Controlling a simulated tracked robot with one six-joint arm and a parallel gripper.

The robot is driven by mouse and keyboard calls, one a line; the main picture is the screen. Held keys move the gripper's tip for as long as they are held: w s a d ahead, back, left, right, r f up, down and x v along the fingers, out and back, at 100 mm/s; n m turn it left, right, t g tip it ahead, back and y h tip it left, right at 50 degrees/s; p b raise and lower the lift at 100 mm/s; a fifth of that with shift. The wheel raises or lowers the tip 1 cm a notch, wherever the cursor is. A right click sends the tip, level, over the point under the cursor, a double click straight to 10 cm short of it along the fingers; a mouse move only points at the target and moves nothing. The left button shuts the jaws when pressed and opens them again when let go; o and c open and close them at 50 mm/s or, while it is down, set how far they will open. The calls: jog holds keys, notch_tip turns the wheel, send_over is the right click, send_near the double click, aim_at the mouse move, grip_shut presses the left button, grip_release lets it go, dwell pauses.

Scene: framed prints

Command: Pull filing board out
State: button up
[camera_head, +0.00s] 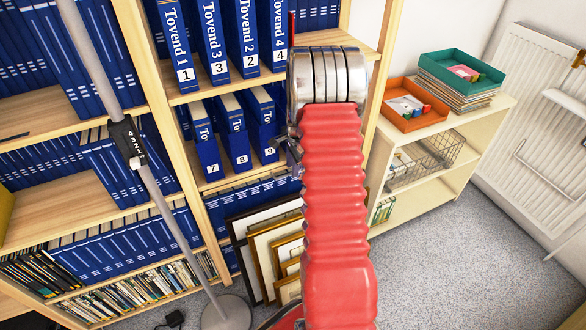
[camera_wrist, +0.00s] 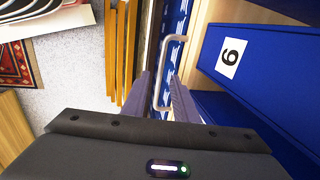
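In the wrist view, a pale U-shaped metal handle (camera_wrist: 169,62) stands out at the front edge of the shelf unit, below the blue binder (camera_wrist: 262,62). I take it to belong to the filing board, whose panel I cannot make out. My gripper (camera_wrist: 162,76) has its two dark fingers apart, with part of the handle in the gap between them. I cannot tell whether either finger touches it. In the head view my gripper (camera_head: 290,148) is small and partly hidden by my red arm, beside binder 9 (camera_head: 262,122). The handle is not clear there.
The wooden shelf unit (camera_head: 155,95) holds several blue binders. Framed prints (camera_head: 262,240) lean under it, close to my arm. A metal pole on a round base (camera_head: 228,313) stands at left. A low cabinet (camera_head: 455,145) with trays stands right. Grey carpet (camera_head: 440,270) is open at lower right.

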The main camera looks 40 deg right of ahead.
jog(key=shift+w+f, duration=0.15)
jog(key=shift+f, duration=0.75)
jog(key=shift+c, duration=0.6)
grip_shut()
jog(key=shift+s+d, duration=0.15)
jog(key=shift+s, duration=0.1)
